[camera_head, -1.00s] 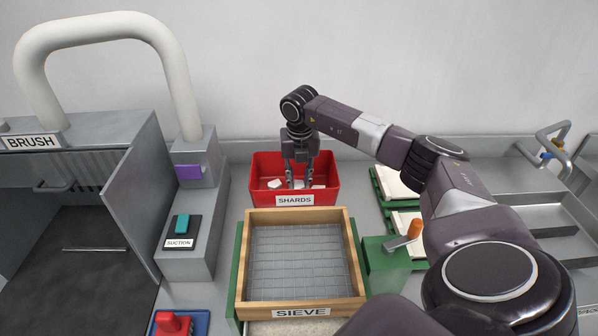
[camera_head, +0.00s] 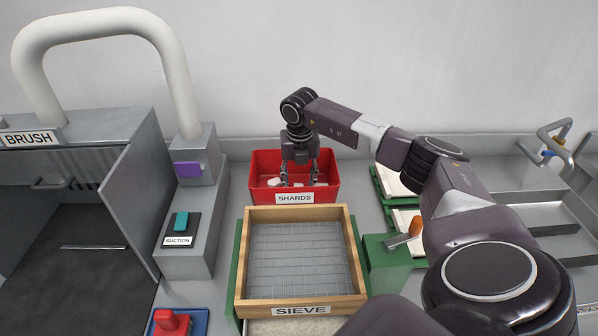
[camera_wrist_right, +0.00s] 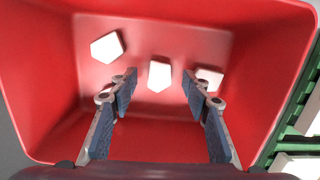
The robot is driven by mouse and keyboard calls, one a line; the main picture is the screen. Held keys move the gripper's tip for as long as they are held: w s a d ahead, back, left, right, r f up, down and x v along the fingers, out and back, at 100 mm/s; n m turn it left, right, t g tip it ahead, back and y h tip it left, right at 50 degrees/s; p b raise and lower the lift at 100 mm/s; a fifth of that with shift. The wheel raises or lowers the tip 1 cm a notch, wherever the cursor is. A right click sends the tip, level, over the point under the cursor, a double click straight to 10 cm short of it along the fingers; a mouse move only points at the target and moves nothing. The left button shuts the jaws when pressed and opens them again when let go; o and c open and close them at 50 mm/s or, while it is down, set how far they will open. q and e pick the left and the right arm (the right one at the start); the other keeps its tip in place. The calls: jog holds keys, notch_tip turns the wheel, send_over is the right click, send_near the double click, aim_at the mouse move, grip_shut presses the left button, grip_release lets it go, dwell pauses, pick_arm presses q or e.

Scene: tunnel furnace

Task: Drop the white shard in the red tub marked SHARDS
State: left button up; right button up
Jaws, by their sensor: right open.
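The red tub (camera_head: 263,187) labelled SHARDS stands at the back middle of the bench. My right gripper (camera_head: 299,183) points down into it, with its fingers spread and empty. In the right wrist view the tub (camera_wrist_right: 250,50) fills most of the picture. A white shard (camera_wrist_right: 159,76) lies on the tub floor between and beyond my open fingertips (camera_wrist_right: 158,88). Another white shard (camera_wrist_right: 106,47) lies to the left and one (camera_wrist_right: 210,78) to the right, partly behind a finger. A further pale piece is mostly hidden behind the left finger. My left gripper is not in view.
A wooden sieve (camera_head: 351,240) stands in front of the tub. Left are the suction box (camera_head: 195,225) and the brush housing (camera_head: 130,190). Green-framed trays (camera_head: 378,182) and a green block with an orange-handled tool (camera_head: 415,228) stand to the right.

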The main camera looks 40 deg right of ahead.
jog(key=shift+r, duration=0.1)
notch_tip(320, 180, up, 12)
jog(key=s, duration=0.1)
jog(key=shift+a, duration=0.45)
